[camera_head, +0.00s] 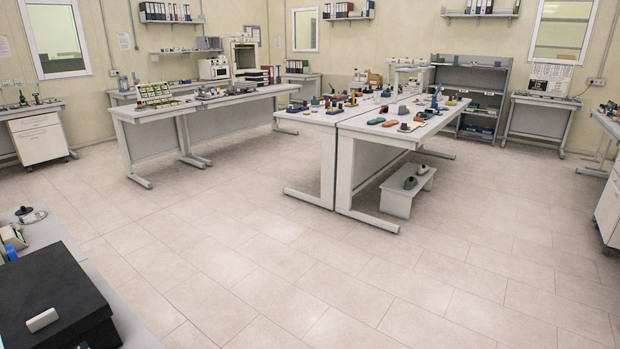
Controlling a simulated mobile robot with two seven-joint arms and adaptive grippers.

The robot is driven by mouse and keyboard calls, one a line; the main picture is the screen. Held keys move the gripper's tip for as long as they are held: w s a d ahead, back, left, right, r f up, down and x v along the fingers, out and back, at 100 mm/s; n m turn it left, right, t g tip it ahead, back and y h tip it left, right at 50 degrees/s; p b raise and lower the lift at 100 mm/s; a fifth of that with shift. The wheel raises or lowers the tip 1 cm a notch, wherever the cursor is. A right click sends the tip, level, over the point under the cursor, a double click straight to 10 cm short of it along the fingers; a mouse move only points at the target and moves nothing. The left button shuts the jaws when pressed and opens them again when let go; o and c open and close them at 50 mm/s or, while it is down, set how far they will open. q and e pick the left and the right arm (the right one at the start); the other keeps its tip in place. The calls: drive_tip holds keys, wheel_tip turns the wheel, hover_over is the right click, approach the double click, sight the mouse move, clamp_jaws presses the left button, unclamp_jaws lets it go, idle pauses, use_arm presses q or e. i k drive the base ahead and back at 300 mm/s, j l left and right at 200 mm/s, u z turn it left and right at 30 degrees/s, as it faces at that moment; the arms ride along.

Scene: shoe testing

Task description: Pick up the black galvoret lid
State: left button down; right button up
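I cannot pick out the black galvoret lid with certainty. A large black box-like object (45,285) with a flat top stands on the grey table (135,328) at the lower left; I cannot tell whether its top is a separate lid. A small white block (42,320) lies on top of it. Neither of my grippers is in view.
Behind the black object lie a blue item (13,236) and a round metal piece with a dark knob (31,215). Tiled floor (290,270) is open ahead. Workbenches with many small parts (385,120) and a low white stool (408,188) stand farther off.

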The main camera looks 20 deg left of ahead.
sight(48, 300)
drive_tip(key=i, duration=1.6)
drive_tip(key=i+u, duration=0.35)
drive_tip(key=i+l+u, duration=0.1)
drive_tip(key=u, duration=0.25)
drive_tip(key=i+l+u, duration=0.2)
drive_tip(key=u, duration=0.15)
drive_tip(key=i+u, duration=0.1)
drive_tip(key=u, duration=1.65)
